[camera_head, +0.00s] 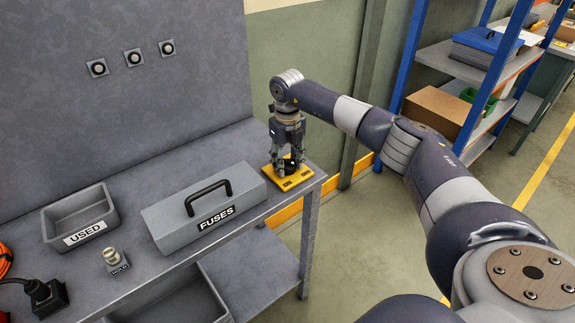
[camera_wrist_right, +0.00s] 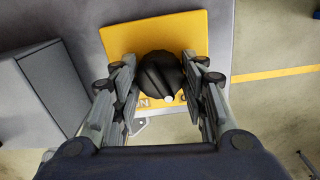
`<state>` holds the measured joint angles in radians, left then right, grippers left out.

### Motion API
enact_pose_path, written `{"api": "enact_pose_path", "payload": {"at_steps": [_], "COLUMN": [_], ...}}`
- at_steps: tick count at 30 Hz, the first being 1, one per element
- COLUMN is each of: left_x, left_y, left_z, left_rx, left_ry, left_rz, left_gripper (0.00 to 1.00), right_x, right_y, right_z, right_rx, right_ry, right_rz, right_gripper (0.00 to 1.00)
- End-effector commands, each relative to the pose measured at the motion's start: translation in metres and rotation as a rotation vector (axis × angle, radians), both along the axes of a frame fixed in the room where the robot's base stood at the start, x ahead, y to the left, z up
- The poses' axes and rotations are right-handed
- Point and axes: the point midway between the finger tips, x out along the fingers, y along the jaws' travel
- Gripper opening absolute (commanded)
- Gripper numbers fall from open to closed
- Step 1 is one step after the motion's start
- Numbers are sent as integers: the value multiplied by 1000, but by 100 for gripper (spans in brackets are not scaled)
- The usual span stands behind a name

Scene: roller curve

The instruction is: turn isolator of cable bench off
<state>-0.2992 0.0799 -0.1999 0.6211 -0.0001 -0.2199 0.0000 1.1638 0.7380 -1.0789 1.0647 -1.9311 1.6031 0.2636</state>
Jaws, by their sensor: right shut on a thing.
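The isolator is a yellow plate (camera_head: 301,177) with a black rotary knob, at the right end of the grey bench. In the right wrist view the plate (camera_wrist_right: 190,28) lies flat below the fingers. The ridged black knob (camera_wrist_right: 160,75) has a white mark at its lower edge, near partly hidden letters on the plate. My right gripper (camera_head: 290,165) points straight down over the isolator. In the wrist view its fingers (camera_wrist_right: 162,84) stand either side of the knob, shut on it. My left gripper is not in view.
A grey FUSES box (camera_head: 160,217) stands just left of the isolator; a USED tray (camera_head: 108,208) and a small metal-topped HOLD fixture (camera_head: 113,261) are further left. The bench's right edge is close. Blue-framed shelving (camera_head: 440,58) stands behind my arm.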

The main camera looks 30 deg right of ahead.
Motion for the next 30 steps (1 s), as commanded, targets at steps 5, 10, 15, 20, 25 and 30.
{"api": "enact_pose_path", "payload": {"at_steps": [5, 10, 15, 20, 25, 30], "left_x": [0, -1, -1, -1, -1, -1], "left_y": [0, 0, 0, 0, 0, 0], "left_z": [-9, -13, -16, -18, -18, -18], "left_rx": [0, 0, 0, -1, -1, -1], "left_ry": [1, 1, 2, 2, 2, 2], "left_rz": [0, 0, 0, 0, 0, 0], "left_gripper": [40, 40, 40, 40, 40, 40], "right_x": [0, 0, 0, 0, 0, 0], "right_y": [0, -1, -1, 0, 0, 0], "right_z": [-1, 0, 0, 0, 1, 1], "right_rx": [0, 0, 0, 0, 0, 0], "right_ry": [-1, -1, -1, -1, -1, -1], "right_rz": [152, 275, 365, 417, 443, 450], "right_gripper": [16, 16, 16, 16, 16, 16]}}
